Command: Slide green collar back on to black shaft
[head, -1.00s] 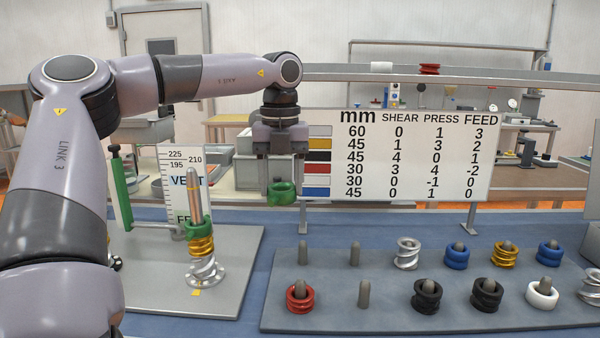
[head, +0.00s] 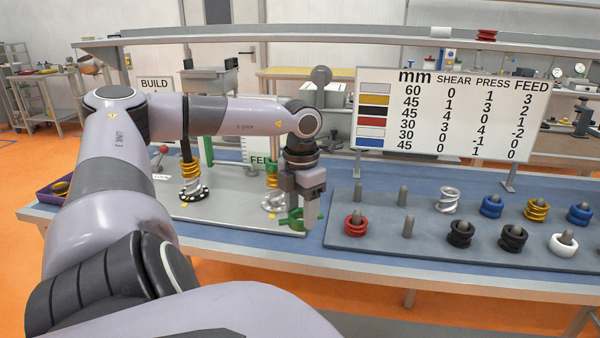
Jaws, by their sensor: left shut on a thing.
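My left gripper (head: 301,212) points down near the right front of the grey plate (head: 225,215), shut on the green collar (head: 294,221), which hangs low beside its fingers. The black shaft (head: 186,150) stands upright at the left of the plate, with gold (head: 190,170) and silver (head: 193,190) screw pieces around it. My arm hides its top. The collar is apart from this shaft, to its right. A second upright stack (head: 271,180), with gold and silver pieces, stands between them. My right gripper is not in view.
A grey tray (head: 385,241) at right holds pegs, several with coloured screw pieces. A number board (head: 450,115) stands behind it. A red-knobbed lever (head: 163,150) is left of the black shaft. A purple bin (head: 62,190) sits at the far left.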

